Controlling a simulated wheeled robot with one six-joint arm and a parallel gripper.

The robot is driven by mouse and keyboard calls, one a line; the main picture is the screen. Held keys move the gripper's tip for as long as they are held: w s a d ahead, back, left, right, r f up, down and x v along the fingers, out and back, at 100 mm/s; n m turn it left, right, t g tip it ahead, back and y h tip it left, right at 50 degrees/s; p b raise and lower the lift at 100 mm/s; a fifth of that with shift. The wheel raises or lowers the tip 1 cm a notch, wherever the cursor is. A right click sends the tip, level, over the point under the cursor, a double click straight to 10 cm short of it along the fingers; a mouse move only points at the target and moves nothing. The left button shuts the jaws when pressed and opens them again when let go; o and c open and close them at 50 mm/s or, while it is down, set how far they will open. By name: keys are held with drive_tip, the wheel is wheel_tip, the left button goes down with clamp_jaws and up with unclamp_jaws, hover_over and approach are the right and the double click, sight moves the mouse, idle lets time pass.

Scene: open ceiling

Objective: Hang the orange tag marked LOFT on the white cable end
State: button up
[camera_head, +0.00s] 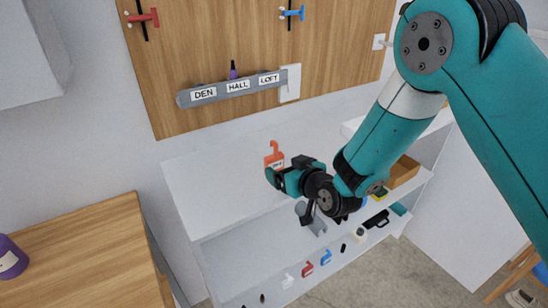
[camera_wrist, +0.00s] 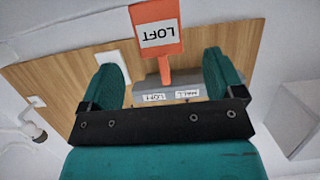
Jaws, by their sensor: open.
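The orange tag (camera_head: 274,159) has a hook at its top and stands at my gripper's fingertips, over the white top. In the wrist view the orange tag (camera_wrist: 158,28) shows a white LOFT label upside down, with its narrow part between the fingers. My gripper (camera_head: 274,177) is open; in the wrist view its teal fingers (camera_wrist: 165,78) are wide apart, with gaps to the narrow part. A grey rail (camera_head: 222,91) on the wooden board bears DEN, HALL and LOFT labels. A purple end (camera_head: 233,70) rises above HALL. I cannot make out a white cable end.
A white plate (camera_head: 291,82) is beside the rail's LOFT end. The white cabinet top (camera_head: 215,190) is mostly clear; shelves below hold several small items. A wooden table (camera_head: 75,255) with a purple object (camera_head: 11,258) stands at the left.

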sight(276, 162)
drive_tip(key=shift+p+x, duration=1.3)
drive_tip(key=shift+x, duration=1.6)
drive_tip(key=c, duration=1.1)
